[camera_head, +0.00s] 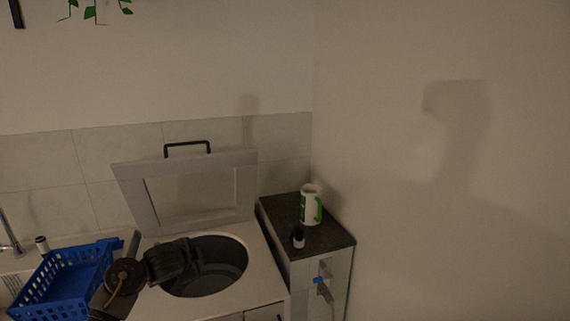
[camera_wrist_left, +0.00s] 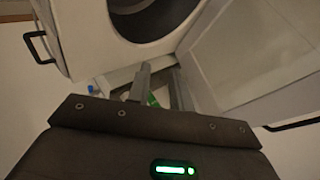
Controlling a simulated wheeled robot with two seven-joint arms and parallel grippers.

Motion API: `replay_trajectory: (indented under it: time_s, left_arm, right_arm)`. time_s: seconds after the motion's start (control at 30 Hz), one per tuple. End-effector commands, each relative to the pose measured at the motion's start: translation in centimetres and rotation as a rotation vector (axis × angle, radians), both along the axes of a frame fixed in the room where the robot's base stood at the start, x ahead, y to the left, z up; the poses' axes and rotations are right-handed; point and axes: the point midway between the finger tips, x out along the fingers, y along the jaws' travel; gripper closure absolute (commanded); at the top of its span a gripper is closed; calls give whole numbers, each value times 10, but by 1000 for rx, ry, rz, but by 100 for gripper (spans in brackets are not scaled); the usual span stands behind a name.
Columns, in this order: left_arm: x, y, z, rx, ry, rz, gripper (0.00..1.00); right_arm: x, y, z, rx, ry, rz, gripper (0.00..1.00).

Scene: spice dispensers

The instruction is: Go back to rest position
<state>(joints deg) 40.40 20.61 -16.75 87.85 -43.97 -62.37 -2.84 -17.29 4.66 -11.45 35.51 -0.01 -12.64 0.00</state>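My left arm comes in from the lower left in the head view. Its dark end, with my left gripper (camera_head: 178,260), is over the round opening (camera_head: 228,272) in the white counter. The fingers cannot be made out there. In the left wrist view the two grey fingers of my left gripper (camera_wrist_left: 160,80) stand apart, with nothing visibly held. A small green patch shows between and beyond them; I cannot tell what it is. My right gripper is in neither view.
A raised framed lid (camera_head: 148,200) with a black handle stands behind the opening. A blue basket (camera_head: 62,283) is at left.

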Motion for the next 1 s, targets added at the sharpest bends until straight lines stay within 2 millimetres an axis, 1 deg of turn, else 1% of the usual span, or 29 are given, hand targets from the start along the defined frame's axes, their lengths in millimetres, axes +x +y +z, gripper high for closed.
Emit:
replay_trajectory:
  time_s: [0.03, 0.07, 0.1, 0.17, 0.2, 0.27, 0.3, 0.37, 0.4, 0.5, 0.6, 0.8, 1.0]
  left_arm:
    - [-28, -10, -33, -37, 32, 30, 78]
    - [-43, -14, -49, -60, 48, 54, 78]
    - [-66, -19, -69, -90, 72, 87, 78]
    - [-101, -25, -96, -139, 110, 141, 78]
    - [-127, -28, -113, -171, 139, 181, 78]
    - [-167, -31, -133, -222, 183, 244, 78]
    - [-195, -32, -146, -254, 216, 291, 78]
    - [-236, -32, -160, -301, 265, 359, 78]
    - [-261, -32, -167, -329, 294, 403, 78]
    - [-312, -29, -176, -381, 357, 496, 78]
    - [-352, -27, -181, -418, 408, 569, 78]
    - [-414, -23, -182, -475, 490, 690, 78]
    - [-465, -19, -177, -517, 557, 793, 78]
  right_arm:
    - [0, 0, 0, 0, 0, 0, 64]
    - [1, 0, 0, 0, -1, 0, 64]
    - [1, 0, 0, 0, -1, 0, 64]
    - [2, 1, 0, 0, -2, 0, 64]
    - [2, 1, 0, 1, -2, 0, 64]
    - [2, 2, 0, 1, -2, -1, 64]
    - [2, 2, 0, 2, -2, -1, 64]
    - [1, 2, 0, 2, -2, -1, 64]
    - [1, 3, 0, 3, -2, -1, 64]
    - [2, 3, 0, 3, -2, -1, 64]
    - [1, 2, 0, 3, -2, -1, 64]
    - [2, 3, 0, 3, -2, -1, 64]
    - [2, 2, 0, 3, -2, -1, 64]
